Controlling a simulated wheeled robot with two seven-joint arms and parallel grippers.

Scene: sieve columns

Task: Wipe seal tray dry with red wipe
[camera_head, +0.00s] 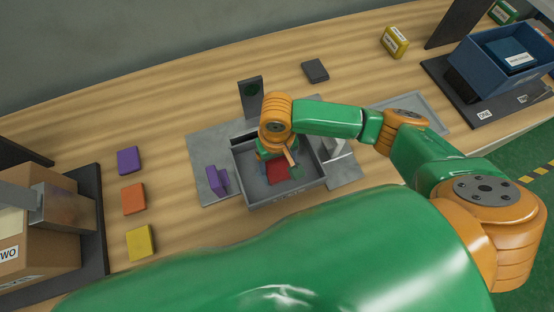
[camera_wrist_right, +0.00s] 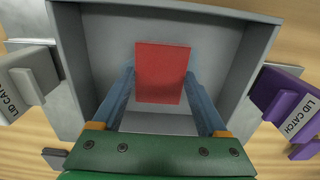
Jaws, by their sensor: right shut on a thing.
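The seal tray (camera_head: 309,182) is a grey open box with raised walls on a flat metal plate. The red wipe (camera_head: 278,172) is down in the tray, partly hidden by my right gripper (camera_head: 279,168). In the right wrist view the red wipe (camera_wrist_right: 162,72) lies between the two blue fingers of my right gripper (camera_wrist_right: 160,78), which is shut on it. The tray's pale floor (camera_wrist_right: 115,42) shows around the wipe, and I cannot tell if any of it is wet. My left gripper is not in view.
A purple lid catch (camera_head: 216,181) and a pale lid catch (camera_head: 336,149) flank the tray. Purple (camera_head: 129,160), orange (camera_head: 133,198) and yellow (camera_head: 141,242) blocks lie left. A cardboard box (camera_head: 40,245) stands far left, a blue bin (camera_head: 480,62) far right.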

